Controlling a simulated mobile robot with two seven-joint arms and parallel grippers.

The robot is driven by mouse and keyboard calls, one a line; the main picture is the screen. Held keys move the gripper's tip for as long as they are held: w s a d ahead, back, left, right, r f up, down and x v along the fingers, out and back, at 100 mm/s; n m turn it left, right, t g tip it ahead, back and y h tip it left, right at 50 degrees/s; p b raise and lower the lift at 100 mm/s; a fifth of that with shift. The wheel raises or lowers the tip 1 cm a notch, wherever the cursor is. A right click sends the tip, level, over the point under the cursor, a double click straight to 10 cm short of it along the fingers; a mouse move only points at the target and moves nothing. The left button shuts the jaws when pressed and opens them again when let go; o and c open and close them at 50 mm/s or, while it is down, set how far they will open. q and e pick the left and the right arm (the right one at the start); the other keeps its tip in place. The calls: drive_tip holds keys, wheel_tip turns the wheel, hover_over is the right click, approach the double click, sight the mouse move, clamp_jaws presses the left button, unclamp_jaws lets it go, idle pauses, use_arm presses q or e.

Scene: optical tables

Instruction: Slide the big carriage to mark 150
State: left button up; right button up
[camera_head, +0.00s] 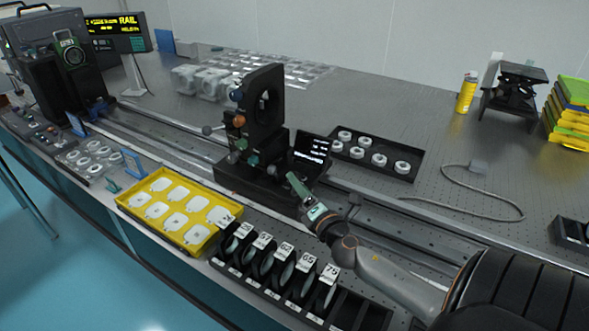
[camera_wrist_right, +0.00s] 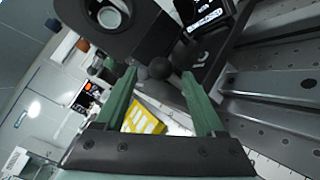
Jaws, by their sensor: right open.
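The big carriage (camera_head: 262,190) is a black block on the long rail (camera_head: 180,127), with a tall black upright plate (camera_head: 265,105) that has a round opening, coloured knobs and a small lit display (camera_head: 312,147) at its side. My right gripper (camera_head: 296,182) is at the right end of the carriage, below the display. In the right wrist view its two green fingers (camera_wrist_right: 159,72) are open, with dark round knobs (camera_wrist_right: 158,68) near and between the tips. I cannot tell whether they touch. The scale reading is too small to read. My left gripper is not in view.
A yellow tray (camera_head: 128,208) of white pieces and a black rack (camera_head: 240,272) of numbered discs line the front edge. A black tray (camera_head: 405,155) of rings stands behind the rail. A cable (camera_head: 480,215) lies at right. A sign (camera_head: 120,32) stands at back left.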

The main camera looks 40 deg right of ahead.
sight(288, 188)
drive_tip(key=shift+x, duration=3.6)
clamp_jaws()
drive_tip(key=shift+a, duration=0.2)
